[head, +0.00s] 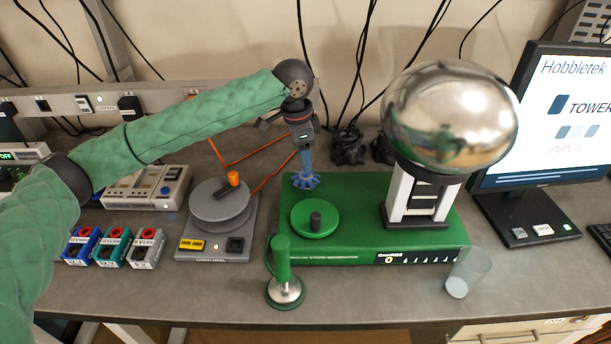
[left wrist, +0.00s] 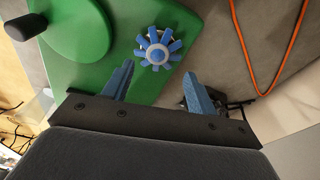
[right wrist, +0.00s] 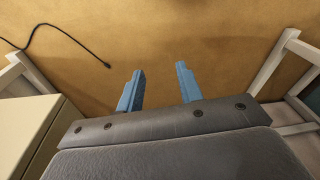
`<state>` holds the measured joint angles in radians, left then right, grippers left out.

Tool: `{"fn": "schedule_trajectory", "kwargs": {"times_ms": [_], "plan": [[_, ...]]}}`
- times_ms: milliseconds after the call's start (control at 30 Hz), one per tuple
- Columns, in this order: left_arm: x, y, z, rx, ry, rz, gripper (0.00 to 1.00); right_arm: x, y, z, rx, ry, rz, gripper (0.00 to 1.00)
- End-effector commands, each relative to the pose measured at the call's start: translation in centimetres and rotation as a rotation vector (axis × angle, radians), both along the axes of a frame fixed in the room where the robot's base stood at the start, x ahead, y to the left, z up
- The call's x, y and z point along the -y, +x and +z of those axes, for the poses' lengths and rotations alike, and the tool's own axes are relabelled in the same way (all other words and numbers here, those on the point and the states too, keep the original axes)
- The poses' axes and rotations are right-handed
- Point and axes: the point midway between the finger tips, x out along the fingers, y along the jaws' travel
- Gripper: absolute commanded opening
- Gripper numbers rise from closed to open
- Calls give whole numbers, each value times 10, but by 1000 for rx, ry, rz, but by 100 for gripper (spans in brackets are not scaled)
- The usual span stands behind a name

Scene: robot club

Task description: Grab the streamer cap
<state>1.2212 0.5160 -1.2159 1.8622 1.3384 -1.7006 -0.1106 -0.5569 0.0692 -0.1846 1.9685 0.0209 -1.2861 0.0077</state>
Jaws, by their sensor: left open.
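The streamer cap (head: 305,181) is a blue, star-like piece with several arms and a pale centre. It stands at the back left corner of the green generator base (head: 350,205). My left gripper (head: 306,168) is above it, pointing down. In the left wrist view the streamer cap (left wrist: 158,48) lies just beyond the open fingertips (left wrist: 160,72), roughly centred between them. Nothing is held. My right gripper (right wrist: 159,70) shows only in its own wrist view, open and empty over a tan floor.
A big silver sphere (head: 448,115) on a white stand rises to the right. Orange wire runs behind.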

Motion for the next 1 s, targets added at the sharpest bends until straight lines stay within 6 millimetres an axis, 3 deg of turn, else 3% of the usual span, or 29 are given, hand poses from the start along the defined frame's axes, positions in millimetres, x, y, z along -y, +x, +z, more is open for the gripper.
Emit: {"fn": "schedule_trajectory", "kwargs": {"times_ms": [167, 600, 1000], "plan": [[0, -1, -7, 1, -1, 0, 58, 2, 1, -11, 5, -3, 0, 36], [2, -5, -45, 0, 0, 0, 58, 15, -15, -83, 1, -19, 0, 36], [3, -5, -55, 2, -1, -1, 58, 17, -20, -96, 3, -21, -2, 36]]}}
